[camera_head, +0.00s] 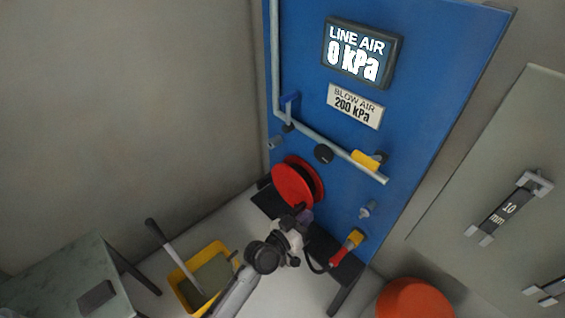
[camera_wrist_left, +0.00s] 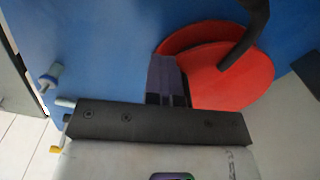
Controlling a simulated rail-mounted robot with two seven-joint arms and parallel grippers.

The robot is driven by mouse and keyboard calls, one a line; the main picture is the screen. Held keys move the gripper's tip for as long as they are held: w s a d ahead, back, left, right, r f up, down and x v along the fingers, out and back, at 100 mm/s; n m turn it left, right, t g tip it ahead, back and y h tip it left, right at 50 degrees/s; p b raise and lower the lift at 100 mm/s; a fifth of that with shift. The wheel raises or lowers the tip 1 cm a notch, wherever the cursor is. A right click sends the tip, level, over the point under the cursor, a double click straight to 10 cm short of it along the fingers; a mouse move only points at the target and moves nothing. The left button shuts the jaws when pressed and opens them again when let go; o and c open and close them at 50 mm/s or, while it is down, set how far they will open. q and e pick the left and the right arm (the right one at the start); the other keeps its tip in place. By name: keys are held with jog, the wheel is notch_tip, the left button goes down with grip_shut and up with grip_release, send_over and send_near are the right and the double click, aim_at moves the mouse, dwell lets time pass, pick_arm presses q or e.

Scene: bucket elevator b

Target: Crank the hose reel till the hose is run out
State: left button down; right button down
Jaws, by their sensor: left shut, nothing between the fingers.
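The hose reel (camera_head: 291,184) has red round discs and is mounted low on the blue panel. It also shows in the left wrist view (camera_wrist_left: 238,88), with a dark bar (camera_wrist_left: 246,38) crossing its face; I cannot tell whether this is the crank. My left gripper (camera_head: 304,214) is just below the reel in the head view. In the left wrist view its dark fingertips (camera_wrist_left: 168,76) are together and empty, overlapping the reel's edge. I cannot tell whether they touch it. A red and yellow nozzle (camera_head: 346,248) is right of the gripper. My right gripper is out of view.
The blue panel (camera_head: 400,110) bears a display (camera_head: 362,53) reading LINE AIR 0 kPa, a BLOW AIR 200 kPa plate (camera_head: 355,106), a pipe (camera_head: 335,152) and a yellow lever (camera_head: 366,159). A yellow bucket (camera_head: 180,283) and an orange round object (camera_head: 415,299) stand lower down.

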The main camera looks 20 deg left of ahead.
aim_at(295, 178)
pick_arm(q)
notch_tip(295, 178, up, 8)
jog(key=p, duration=0.7)
jog(key=shift+f, duration=0.1)
jog(key=r, duration=0.1)
jog(key=a+p, duration=0.1)
jog(key=r+p, duration=0.1)
jog(key=shift+w+a+r, duration=0.15)
jog(key=shift+w+r, duration=0.2)
jog(key=shift+w+a+r, duration=0.35)
jog(key=shift+a+r, duration=0.1)
jog(key=shift+a, duration=0.05)
jog(key=shift+w+a+r, duration=0.4)
jog(key=shift+a+r, duration=0.3)
jog(key=shift+a, duration=0.1)
jog(key=shift+w+a+r, duration=0.2)
jog(key=shift+a, duration=0.05)
jog(key=c, duration=1.8)
grip_release()
jog(key=shift+s+d, duration=0.1)
jog(key=o, duration=1.3)
